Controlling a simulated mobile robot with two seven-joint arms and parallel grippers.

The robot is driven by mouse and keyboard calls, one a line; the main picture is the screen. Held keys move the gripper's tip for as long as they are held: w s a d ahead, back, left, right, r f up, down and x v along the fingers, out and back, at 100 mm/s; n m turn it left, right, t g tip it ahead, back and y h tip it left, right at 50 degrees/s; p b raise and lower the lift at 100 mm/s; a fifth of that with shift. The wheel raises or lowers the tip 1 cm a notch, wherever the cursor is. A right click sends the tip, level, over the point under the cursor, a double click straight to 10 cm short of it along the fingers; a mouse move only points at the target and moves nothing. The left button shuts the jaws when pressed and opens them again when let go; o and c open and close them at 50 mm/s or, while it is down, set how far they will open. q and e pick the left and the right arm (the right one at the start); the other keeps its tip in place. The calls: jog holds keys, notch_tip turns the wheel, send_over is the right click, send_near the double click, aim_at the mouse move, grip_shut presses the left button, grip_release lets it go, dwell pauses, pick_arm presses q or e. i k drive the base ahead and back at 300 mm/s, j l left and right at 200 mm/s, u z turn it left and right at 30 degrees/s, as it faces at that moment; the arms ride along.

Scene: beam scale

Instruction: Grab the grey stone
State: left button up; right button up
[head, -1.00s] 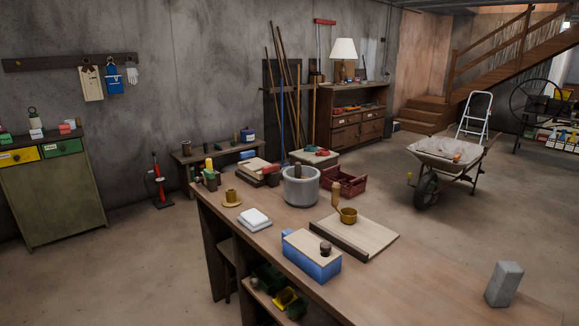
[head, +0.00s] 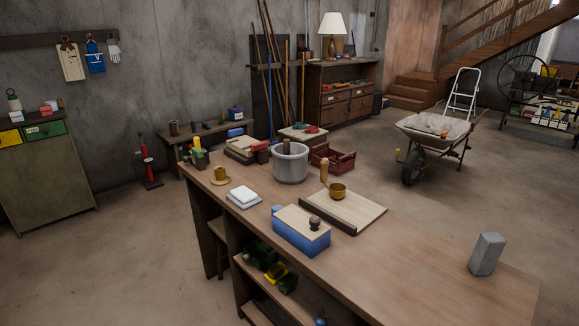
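The grey stone (head: 486,255) is an upright, rough grey block with a slanted top. It stands alone near the right end of the long wooden workbench (head: 420,270) in the head view. Neither of my grippers shows in this view, so I cannot see their state or where they are relative to the stone.
The bench top around the stone is clear. A wheelbarrow (head: 437,128) stands behind.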

aim_at(490, 247)
jog(key=z, duration=1.3)
jog(key=i+j+u, duration=0.1)
jog(key=j, duration=0.9)
